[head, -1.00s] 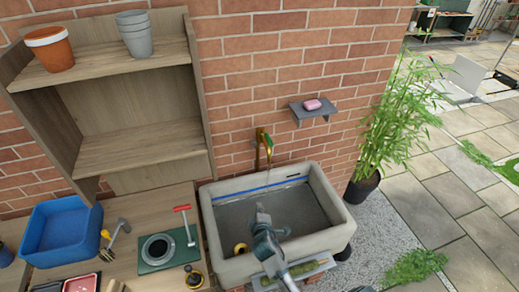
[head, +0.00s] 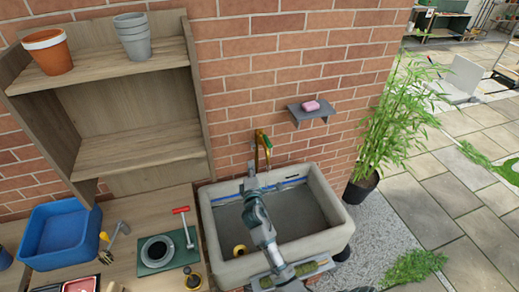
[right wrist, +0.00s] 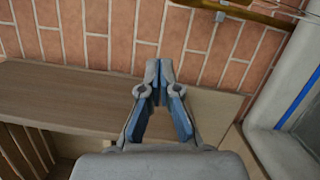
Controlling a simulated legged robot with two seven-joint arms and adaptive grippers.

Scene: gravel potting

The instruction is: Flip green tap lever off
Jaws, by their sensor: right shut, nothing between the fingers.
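The brass tap (head: 257,148) with its green lever (head: 267,141) is on the brick wall above the sink (head: 340,212). My right gripper (head: 251,172) is shut and empty, just below and slightly left of the tap, over the sink's back left part. In the right wrist view its fingertips (right wrist: 159,65) are together, pointing at the wall. Part of the brass tap (right wrist: 238,9) crosses the top edge of that view, beyond and right of the fingertips; they look apart from it. The green lever is not clear there. My left gripper is not in view.
A shelf (head: 308,112) with pink soap (head: 311,105) is on the wall right of the tap. A wooden shelf unit (head: 140,149) stands left, with pots on top. A blue tub (head: 62,208) and a red-handled tool (head: 187,226) are on the bench.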

